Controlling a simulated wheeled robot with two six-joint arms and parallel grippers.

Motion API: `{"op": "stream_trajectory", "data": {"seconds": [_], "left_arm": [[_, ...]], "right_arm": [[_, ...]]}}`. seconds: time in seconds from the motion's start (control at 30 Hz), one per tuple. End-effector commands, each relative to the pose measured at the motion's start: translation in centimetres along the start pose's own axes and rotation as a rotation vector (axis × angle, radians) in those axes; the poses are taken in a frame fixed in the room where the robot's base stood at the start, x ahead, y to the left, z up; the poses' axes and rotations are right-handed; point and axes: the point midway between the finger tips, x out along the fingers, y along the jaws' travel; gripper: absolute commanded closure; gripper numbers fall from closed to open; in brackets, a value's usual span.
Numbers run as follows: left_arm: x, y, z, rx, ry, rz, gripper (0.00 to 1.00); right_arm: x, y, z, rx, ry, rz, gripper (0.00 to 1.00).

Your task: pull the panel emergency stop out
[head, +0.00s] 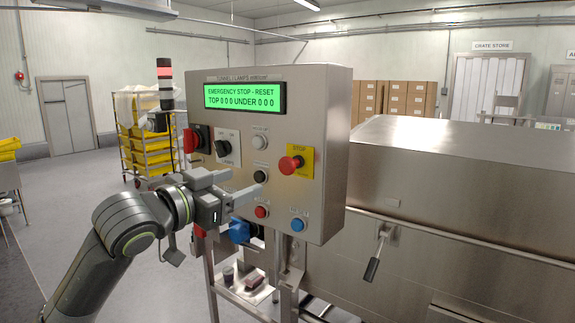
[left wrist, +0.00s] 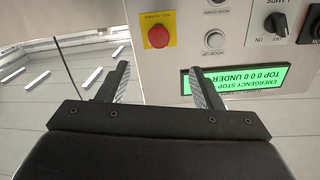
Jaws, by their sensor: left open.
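The panel emergency stop (head: 290,164) is a red mushroom button on a yellow plate, on the right of the steel control panel (head: 322,110). It also shows in the left wrist view (left wrist: 158,37), where the panel appears upside down. My left gripper (head: 232,184) is open and empty in front of the panel, left of and a little below the button in the head view. In the left wrist view its two fingers (left wrist: 161,80) are spread, with the button beyond the gap and apart from them. My right gripper is not in view.
The green display (head: 242,97) reads "EMERGENCY STOP - RESET". A red switch (head: 191,140) is at the panel's left. A steel tunnel housing (head: 440,170) stands right.

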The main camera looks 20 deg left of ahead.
Motion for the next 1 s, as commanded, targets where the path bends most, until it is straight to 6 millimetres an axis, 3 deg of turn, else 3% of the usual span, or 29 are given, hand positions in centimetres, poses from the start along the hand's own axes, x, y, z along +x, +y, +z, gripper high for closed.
{"op": "stream_trajectory", "data": {"seconds": [0.47, 0.8, 1.0], "left_arm": [[6.5, 0.1, -0.2, -0.005, -0.001, 0.003, 0.41], [12.4, 0.1, -0.2, -0.003, -0.003, 0.002, 0.41], [14.4, 0.0, -0.1, -0.001, -0.002, 0.001, 0.41]], "right_arm": [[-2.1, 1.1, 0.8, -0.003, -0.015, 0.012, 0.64], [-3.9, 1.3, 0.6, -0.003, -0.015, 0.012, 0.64], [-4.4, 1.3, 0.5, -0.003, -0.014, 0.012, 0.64]]}}
